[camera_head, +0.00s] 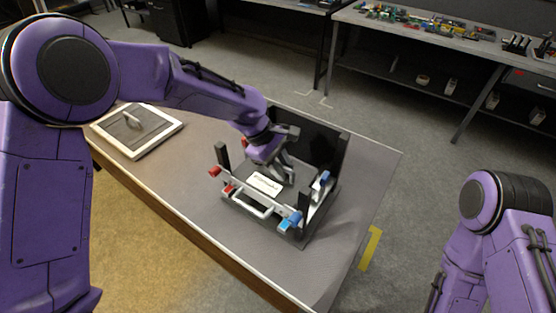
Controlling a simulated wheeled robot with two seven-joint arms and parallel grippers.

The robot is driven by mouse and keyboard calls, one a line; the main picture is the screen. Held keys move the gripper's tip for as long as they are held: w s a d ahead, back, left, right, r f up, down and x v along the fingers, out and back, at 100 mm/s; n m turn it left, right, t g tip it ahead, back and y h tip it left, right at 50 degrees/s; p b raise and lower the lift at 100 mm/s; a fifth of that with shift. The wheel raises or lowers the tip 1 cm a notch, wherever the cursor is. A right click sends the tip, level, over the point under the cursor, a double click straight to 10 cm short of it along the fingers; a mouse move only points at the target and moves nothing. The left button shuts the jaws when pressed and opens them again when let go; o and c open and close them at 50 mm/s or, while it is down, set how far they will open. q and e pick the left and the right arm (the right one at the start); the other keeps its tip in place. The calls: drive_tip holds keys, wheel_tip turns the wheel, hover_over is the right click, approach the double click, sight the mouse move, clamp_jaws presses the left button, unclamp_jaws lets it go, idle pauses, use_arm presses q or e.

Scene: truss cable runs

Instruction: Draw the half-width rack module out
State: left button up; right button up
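A small dark rack (317,150) stands on the table, with a tall black back wall and short front posts. Low inside it is a grey module with a white label (264,184) on top and a pale bar handle (250,203) at its front. Red levers (215,171) sit on the rack's left side and blue levers (290,221) on its right. My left gripper (286,168) reaches down into the rack, just behind the label. Its fingertips are partly hidden, so I cannot tell its opening or any contact. My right arm shows at the lower right; its gripper is out of view.
The grey table (360,173) has bare room right of the rack and in front of it. A pale-framed panel with a handle (137,131) lies at the table's left end. A workbench (420,32) with small parts stands behind, across open floor.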

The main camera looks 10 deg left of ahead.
use_arm(q)
drive_tip(key=shift+s+r, duration=0.1)
drive_tip(key=shift+s, duration=0.05)
clamp_jaws()
idle(1.3)
